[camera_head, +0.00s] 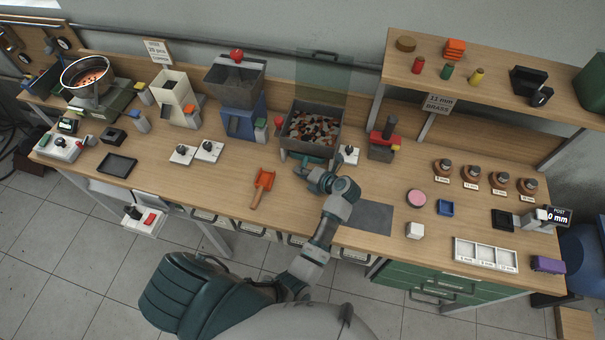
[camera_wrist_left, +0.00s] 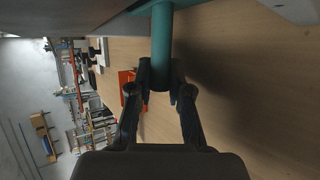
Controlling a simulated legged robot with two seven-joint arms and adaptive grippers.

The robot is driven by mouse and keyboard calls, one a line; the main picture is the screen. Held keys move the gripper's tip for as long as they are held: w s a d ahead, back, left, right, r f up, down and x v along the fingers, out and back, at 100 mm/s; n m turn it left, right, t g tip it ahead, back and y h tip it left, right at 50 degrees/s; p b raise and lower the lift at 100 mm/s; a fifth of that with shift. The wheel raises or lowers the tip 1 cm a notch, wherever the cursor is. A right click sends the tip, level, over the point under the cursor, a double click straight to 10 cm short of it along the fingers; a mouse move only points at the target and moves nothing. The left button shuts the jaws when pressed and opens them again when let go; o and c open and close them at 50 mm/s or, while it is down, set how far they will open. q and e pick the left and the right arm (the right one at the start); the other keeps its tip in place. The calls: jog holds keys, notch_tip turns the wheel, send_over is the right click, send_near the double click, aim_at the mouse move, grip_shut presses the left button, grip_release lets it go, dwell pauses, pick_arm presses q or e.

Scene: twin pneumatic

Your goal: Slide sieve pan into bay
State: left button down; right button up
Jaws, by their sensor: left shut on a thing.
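The sieve pan (camera_head: 312,130) appears to be the dark grey square pan full of mixed brown, white and dark pieces, at the back middle of the bench. A raised clear green panel (camera_head: 322,80) stands behind it. My left gripper (camera_head: 309,174) is in front of the pan. In the left wrist view, the left gripper (camera_wrist_left: 161,85) is shut on a teal round handle (camera_wrist_left: 162,40), which runs up to a grey edge at the top. The bay is hard to make out under and around the pan. My right gripper is not in view.
A white switch box (camera_head: 348,155) and a red and black device (camera_head: 384,140) stand right of the pan. An orange scoop (camera_head: 262,187) lies to the left. A blue hopper machine (camera_head: 238,100) is further left. A dark mat (camera_head: 365,217) lies near the front edge.

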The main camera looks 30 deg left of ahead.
pick_arm(q)
jog(key=shift+d, duration=0.4)
jog(key=shift+a+f, duration=0.1)
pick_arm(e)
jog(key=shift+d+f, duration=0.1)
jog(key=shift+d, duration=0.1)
pick_arm(q)
jog(key=shift+a, duration=0.1)
jog(key=c, duration=1)
grip_release()
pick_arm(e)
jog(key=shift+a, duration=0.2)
pick_arm(q)
jog(key=shift+f, duration=0.1)
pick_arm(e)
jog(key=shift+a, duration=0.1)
